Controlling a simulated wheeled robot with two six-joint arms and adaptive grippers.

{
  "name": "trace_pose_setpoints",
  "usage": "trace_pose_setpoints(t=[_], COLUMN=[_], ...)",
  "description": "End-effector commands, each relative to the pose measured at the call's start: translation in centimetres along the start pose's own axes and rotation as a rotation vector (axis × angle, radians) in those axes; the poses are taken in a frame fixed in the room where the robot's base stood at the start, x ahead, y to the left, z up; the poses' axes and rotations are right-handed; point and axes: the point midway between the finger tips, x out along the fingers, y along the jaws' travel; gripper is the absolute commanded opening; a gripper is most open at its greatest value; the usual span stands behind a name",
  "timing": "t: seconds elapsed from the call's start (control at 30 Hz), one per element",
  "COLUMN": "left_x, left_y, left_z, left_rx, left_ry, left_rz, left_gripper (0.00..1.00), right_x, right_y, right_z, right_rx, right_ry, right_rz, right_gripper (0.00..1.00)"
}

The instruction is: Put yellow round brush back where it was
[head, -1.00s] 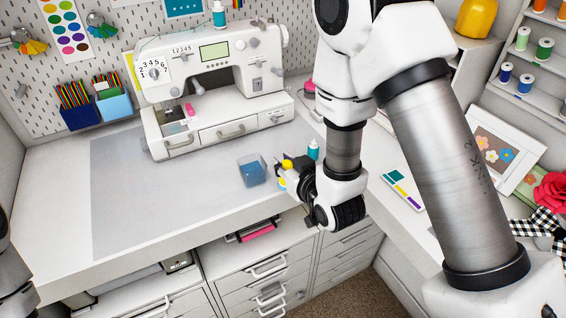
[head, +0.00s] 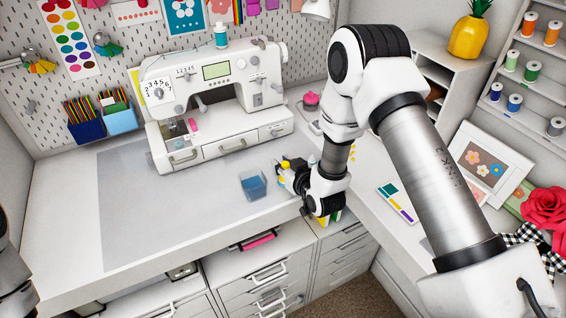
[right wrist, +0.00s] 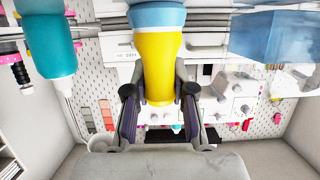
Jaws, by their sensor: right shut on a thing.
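My right gripper (head: 287,176) is above the white desk, just right of the blue translucent box (head: 253,186). It is shut on a yellow round thing (head: 285,165), which I take for the yellow round brush. In the right wrist view this brush (right wrist: 158,62) has a yellow body with a pale blue part and stands between both fingers of the gripper (right wrist: 158,95). The blue box also shows in the right wrist view (right wrist: 270,38), apart from the fingers. Only part of my left arm shows at the left edge; its gripper is out of view.
A sewing machine (head: 215,95) stands behind the gripper. A teal bottle (right wrist: 45,45) shows beside the held thing in the right wrist view. The grey mat (head: 160,210) at left is clear.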

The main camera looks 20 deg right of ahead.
Motion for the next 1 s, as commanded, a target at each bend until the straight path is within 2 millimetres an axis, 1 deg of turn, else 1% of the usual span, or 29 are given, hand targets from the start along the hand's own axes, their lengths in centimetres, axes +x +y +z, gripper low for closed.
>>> trace_pose_setpoints(t=[0.03,0.07,0.1,0.13,0.37,0.47,0.53,0.67,0.8,0.9,0.93,0.97,1.0], left_x=[0.4,0.2,0.2,0.2,0.2,-0.3,0.3,1.6,3.0,3.6,3.6,2.8,2.5], left_y=[0.0,0.0,0.0,0.0,0.0,0.0,0.0,0.0,0.0,0.0,0.0,0.0,0.0], left_z=[0.0,0.0,0.0,0.0,0.0,0.0,0.0,0.0,0.0,0.0,0.0,0.0,0.0], left_rx=[0.000,0.000,0.000,0.000,0.000,0.000,0.000,0.000,0.000,0.000,0.000,0.000,0.000], left_ry=[0.000,0.000,0.000,0.000,0.000,0.000,0.001,0.000,0.000,0.000,0.000,-0.001,-0.001], left_rz=[0.000,0.000,0.000,0.000,0.000,0.000,0.000,0.000,0.000,0.000,0.000,0.000,0.000], left_gripper=[0.40,0.40,0.40,0.40,0.40,0.40,0.40,0.40,0.40,0.40,0.40,0.40,0.40], right_x=[0.1,0.1,0.1,0.1,0.0,-0.1,-0.7,-3.2,-7.0,-9.4,-10.1,-10.7,-11.3], right_y=[0.0,0.0,0.0,0.0,0.0,0.0,0.0,0.0,0.0,0.0,0.0,0.0,0.0], right_z=[0.4,0.2,0.2,0.2,0.2,-0.3,0.1,0.3,0.3,0.2,0.1,-0.3,-0.3], right_rx=[0.000,0.000,0.000,0.000,0.000,0.000,0.002,0.003,0.005,0.005,0.004,0.004,0.003], right_ry=[0.000,0.000,0.000,0.000,0.000,0.000,-0.001,-0.002,-0.001,-0.001,-0.001,-0.003,-0.003], right_rz=[0.000,0.000,0.000,0.000,0.000,0.000,0.000,0.000,0.001,0.001,0.000,0.000,0.000], right_gripper=[0.00,0.31,0.45,0.49,0.49,0.49,0.49,0.49,0.49,0.49,0.49,0.49,0.49])
